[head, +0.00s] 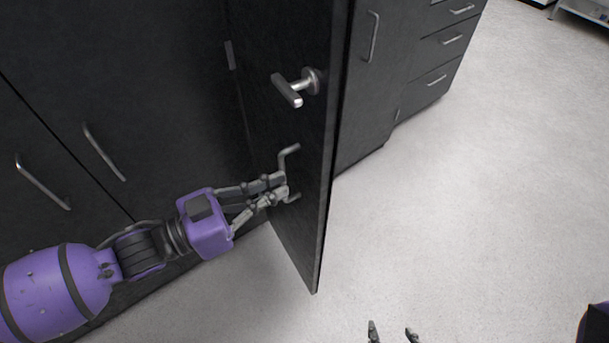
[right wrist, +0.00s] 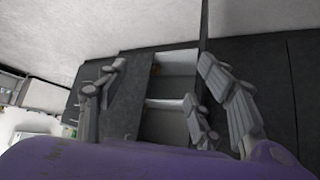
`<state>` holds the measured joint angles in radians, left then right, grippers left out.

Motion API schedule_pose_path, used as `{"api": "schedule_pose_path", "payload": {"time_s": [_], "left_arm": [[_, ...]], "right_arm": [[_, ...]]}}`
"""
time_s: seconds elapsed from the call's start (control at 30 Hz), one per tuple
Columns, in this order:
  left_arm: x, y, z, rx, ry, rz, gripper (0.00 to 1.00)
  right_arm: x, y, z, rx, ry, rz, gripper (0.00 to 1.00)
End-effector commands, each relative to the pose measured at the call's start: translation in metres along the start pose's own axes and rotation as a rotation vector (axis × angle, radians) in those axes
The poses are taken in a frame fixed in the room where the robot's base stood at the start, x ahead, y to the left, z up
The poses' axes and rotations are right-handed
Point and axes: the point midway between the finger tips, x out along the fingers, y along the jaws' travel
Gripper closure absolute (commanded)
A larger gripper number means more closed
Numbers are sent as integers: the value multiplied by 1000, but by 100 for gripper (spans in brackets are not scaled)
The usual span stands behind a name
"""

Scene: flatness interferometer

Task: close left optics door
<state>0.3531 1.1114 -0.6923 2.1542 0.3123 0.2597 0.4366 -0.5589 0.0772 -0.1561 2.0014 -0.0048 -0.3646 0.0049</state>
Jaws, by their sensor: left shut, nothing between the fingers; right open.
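A tall black door (head: 310,150) stands open in the head view, swung out from the dark cabinet front.
Black cabinet doors with bar handles (head: 42,183) fill the left side. Behind the open door are drawers (head: 430,82) with bar handles. The pale floor (head: 460,220) is clear at right. The right wrist view shows an open compartment with a light interior (right wrist: 170,125).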

Motion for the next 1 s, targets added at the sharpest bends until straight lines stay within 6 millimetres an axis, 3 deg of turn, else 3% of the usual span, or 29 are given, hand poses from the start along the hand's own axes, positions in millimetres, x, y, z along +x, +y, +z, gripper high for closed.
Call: {"api": "schedule_pose_path", "payload": {"time_s": [0.1, 0.33, 1.0], "left_arm": [[26, -1, -4, 4, 5, 0, 100], [56, -1, -2, 4, 1, 0, 100], [70, 0, 0, 2, 0, 0, 100]], "right_arm": [[-5, 2, 4, 3, -10, 4, 39], [-10, 2, 8, 6, -21, 6, 39], [-9, 0, 2, 3, -11, 0, 39]]}}
